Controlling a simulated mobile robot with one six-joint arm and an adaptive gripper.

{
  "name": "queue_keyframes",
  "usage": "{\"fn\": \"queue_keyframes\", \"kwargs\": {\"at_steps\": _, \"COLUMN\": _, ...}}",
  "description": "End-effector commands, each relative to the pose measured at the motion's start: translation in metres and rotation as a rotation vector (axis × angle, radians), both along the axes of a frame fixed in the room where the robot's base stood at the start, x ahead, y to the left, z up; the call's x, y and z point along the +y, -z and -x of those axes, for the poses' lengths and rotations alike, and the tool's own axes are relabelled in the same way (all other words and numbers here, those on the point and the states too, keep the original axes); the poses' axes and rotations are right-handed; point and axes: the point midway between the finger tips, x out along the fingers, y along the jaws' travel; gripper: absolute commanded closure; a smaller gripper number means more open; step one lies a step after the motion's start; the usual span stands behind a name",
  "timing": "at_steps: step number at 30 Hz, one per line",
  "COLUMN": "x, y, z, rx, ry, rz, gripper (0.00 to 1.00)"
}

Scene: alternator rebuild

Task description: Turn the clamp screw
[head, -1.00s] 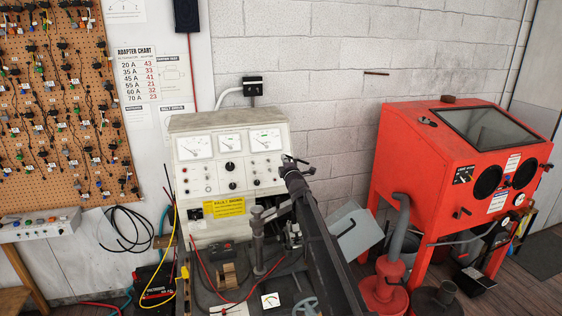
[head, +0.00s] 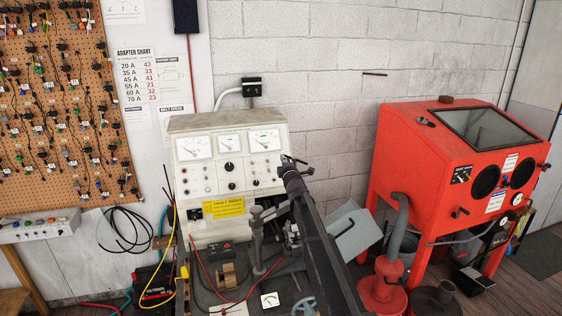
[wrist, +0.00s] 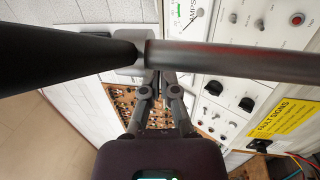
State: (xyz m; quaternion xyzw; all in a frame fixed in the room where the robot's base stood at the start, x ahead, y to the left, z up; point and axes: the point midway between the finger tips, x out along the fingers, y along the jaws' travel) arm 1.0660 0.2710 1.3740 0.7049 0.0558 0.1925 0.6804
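My gripper (wrist: 155,82) shows in the wrist view, its two fingers drawn close together below a dark bar (wrist: 235,60) that crosses the picture. The fingertips are hidden behind the bar and a grey block (wrist: 128,52), so I cannot tell whether they grip anything. A thick black rod (wrist: 60,48) enters from the left and meets the bar at that block. I cannot tell whether these are parts of the clamp screw. In the head view, a grey upright post (head: 257,243) with a short crossbar stands on the bench, left of my arm.
The tester panel (head: 230,163) with three meters rises behind the bench. A red wire (head: 203,271) loops over the bench near a brown block (head: 227,274). A red blasting cabinet (head: 425,165) stands at the right. A pegboard (head: 55,120) hangs at the left.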

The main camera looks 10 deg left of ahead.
Motion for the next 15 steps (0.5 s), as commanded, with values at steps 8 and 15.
{"fn": "queue_keyframes", "kwargs": {"at_steps": 8, "x": -0.0025, "y": 0.0002, "z": -0.0023, "rx": 0.001, "ry": 0.008, "rz": 0.001, "gripper": 1.00}}
{"fn": "queue_keyframes", "kwargs": {"at_steps": 15, "x": -0.0037, "y": 0.0001, "z": -0.0035, "rx": 0.001, "ry": 0.012, "rz": 0.001, "gripper": 1.00}}
